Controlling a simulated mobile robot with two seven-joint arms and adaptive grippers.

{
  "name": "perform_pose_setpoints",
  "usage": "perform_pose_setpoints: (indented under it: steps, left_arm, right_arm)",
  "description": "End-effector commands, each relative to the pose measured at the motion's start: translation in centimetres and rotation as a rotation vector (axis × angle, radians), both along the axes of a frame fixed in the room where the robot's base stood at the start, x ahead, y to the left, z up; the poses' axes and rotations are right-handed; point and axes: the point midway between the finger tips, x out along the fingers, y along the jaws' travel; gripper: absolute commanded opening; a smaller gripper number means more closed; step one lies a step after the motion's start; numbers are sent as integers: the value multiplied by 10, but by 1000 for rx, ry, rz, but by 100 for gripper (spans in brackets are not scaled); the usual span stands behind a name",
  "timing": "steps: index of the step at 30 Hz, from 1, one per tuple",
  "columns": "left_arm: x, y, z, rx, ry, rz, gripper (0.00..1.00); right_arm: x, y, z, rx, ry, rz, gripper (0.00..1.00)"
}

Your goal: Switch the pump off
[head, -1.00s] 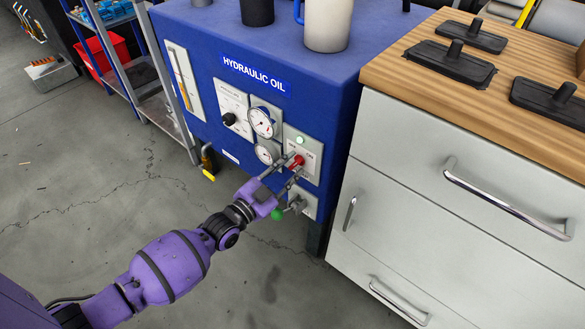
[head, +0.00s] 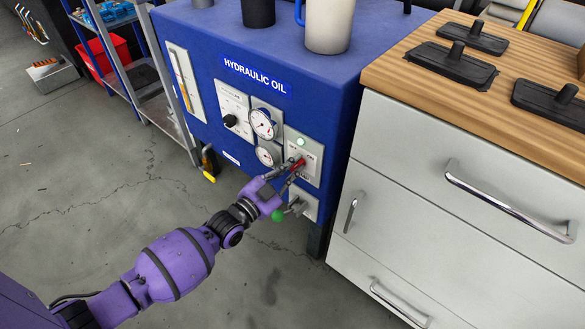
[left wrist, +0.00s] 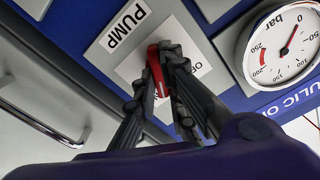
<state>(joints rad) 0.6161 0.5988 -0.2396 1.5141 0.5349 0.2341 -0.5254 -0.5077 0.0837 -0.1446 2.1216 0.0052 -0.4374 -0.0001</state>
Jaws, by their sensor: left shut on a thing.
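The pump switch is a red handle (head: 299,163) on a pale plate on the front of the blue hydraulic oil cabinet (head: 350,75). A pale green lamp (head: 300,142) sits above it. My left gripper (head: 296,170) is at the switch, with its fingers closed on the red handle. In the left wrist view the red handle (left wrist: 155,70) stands between the dark fingertips, beside a label reading PUMP (left wrist: 126,25). The fingers hide part of the handle and the plate's lettering. My right gripper is not in view.
Pressure gauges (head: 263,124) and a black knob (head: 230,120) lie left of the switch. A valve with a green-ended lever (head: 278,215) is just below my left gripper. A white drawer unit (head: 400,150) stands close on the right. The floor at left is open.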

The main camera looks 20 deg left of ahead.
Motion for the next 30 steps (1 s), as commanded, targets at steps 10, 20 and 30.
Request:
perform_pose_setpoints:
  steps: [10,20,30]
  left_arm:
    - [0,1,1,-171,63,-1,0]
    - [1,2,1,-459,167,-1,0]
    - [1,4,0,-742,270,-1,0]
  right_arm:
    - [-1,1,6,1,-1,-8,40]
    - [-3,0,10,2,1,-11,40]
    - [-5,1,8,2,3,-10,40]
